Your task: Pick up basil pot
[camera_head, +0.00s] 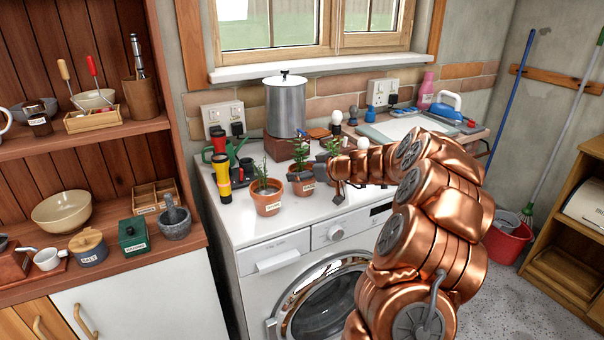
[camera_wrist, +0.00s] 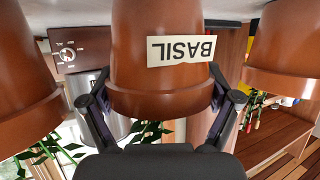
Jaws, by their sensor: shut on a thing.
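The basil pot (camera_wrist: 150,84) is a terracotta pot with a white BASIL label, seen upside down in the wrist view. My gripper (camera_wrist: 161,99) has one finger on each side of it, touching its rim band. In the head view the basil pot (camera_head: 300,182) appears as the middle pot on the white washing machine top, with green leaves above it. My gripper (camera_head: 322,176) reaches it from the right, and my copper arm hides part of what lies behind. I cannot tell if the pot is lifted.
Another terracotta pot (camera_head: 267,198) stands close on the left, and further pots flank the basil in the wrist view.

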